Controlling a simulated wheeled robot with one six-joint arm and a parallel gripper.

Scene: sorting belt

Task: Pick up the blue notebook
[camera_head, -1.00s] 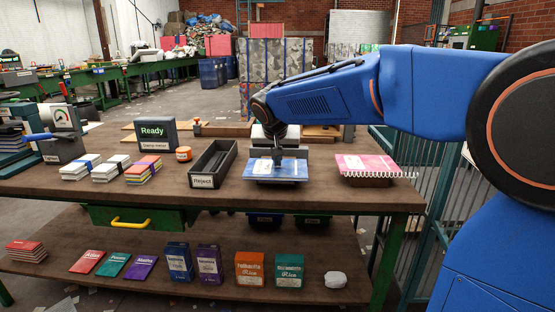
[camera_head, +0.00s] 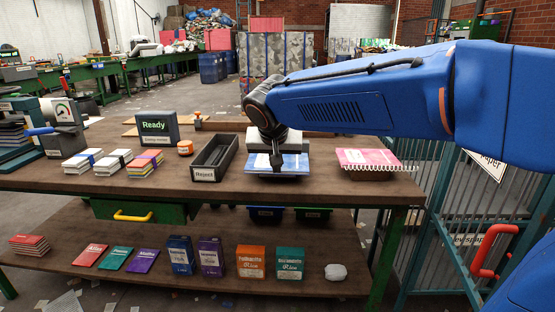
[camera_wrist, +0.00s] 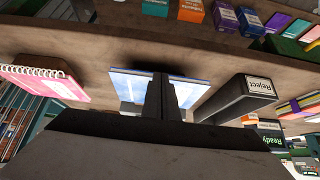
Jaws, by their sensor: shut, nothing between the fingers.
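The blue notebook (camera_head: 291,163) lies on a stand on the upper bench board, between the reject tray and the pink notebook. It also shows in the wrist view (camera_wrist: 196,91), partly hidden behind the fingers. My gripper (camera_head: 276,166) points down at the notebook's middle. Its fingers are together with nothing between them, and they cover part of the notebook in the wrist view (camera_wrist: 161,85). I cannot tell whether the tips touch the cover.
The black reject tray (camera_head: 204,174) stands close on the left. A pink spiral notebook (camera_head: 368,157) lies on a block to the right. Bundled card stacks (camera_head: 145,165) and a Ready display (camera_head: 157,128) are further left. Boxes (camera_head: 250,262) line the lower shelf.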

